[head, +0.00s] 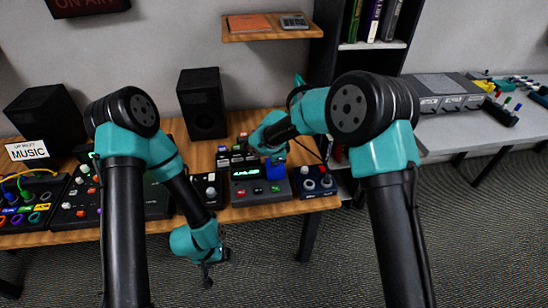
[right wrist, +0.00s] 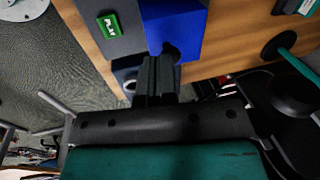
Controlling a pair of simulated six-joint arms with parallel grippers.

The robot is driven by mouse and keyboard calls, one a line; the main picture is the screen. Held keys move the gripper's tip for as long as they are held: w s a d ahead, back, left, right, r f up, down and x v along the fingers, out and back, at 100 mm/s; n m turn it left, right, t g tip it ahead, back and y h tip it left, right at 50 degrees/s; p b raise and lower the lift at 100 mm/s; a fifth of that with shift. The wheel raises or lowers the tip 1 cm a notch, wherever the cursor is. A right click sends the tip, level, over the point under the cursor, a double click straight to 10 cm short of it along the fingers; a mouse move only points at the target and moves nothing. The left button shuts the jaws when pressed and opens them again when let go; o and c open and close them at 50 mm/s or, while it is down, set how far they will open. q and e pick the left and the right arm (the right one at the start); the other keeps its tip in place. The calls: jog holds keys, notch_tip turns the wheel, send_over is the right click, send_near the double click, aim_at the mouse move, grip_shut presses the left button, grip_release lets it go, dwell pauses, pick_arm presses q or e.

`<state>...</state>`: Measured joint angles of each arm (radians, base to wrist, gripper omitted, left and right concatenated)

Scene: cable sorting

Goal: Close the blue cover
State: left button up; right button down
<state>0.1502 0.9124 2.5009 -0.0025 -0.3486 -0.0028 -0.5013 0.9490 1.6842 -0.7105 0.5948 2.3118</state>
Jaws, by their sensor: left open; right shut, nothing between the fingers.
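The blue cover (head: 276,170) is on the right part of a dark device (head: 247,188) with a lit green display on the table. It seems to stand raised, but its hinge is hidden. In the right wrist view the blue cover (right wrist: 176,24) is a large blue block at the top. My right gripper (right wrist: 160,58) is shut and empty, its tips at the cover's near edge; I cannot tell whether they touch. In the head view my right arm partly hides the cover's top. My left gripper (head: 210,270) is open and empty, in front of the table edge.
A knob box (head: 316,182) stands right of the device and another (head: 208,190) left of it. Mixers and cables (head: 30,205) fill the table's left. Black speakers (head: 202,104) stand behind. A grey side table (head: 450,135) is at the right.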

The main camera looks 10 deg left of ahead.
aim_at(275, 169)
jog(key=shift+r, duration=0.3)
jog(key=shift+r, duration=0.15)
jog(key=shift+r, duration=0.25)
jog(key=s+d+r, duration=0.2)
jog(key=s+r, duration=0.4)
jog(key=s, duration=0.3)
jog(key=shift+r, duration=0.35)
dwell(0.3)
